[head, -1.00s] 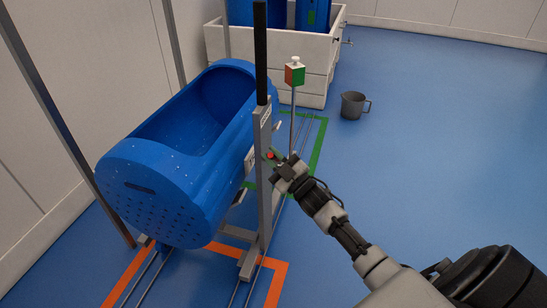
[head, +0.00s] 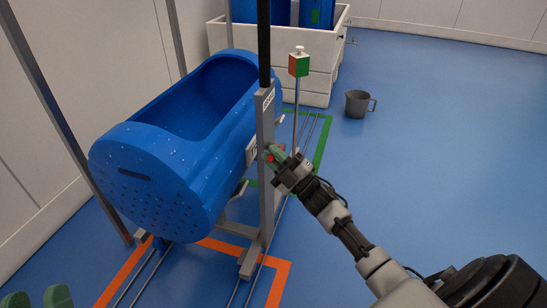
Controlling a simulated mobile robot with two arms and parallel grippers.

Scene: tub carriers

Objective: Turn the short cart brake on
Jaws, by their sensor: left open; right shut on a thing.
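The cart has a grey upright post (head: 266,180) with a black top bar (head: 264,45), and a blue perforated tub (head: 150,170) hangs beside the post on its left. My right gripper (head: 273,154) is at the post's right side, about halfway up. It is shut on the small brake lever with a red end (head: 269,158); the fingers hide most of the lever, and I cannot tell its setting.
A white crate (head: 305,75) with blue tubs stands behind. A thin pole with a red, green and white box (head: 299,66) stands right of the post. A grey jug (head: 358,104) is on the floor. Orange and green floor markings surround rails under the cart. The right floor is clear.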

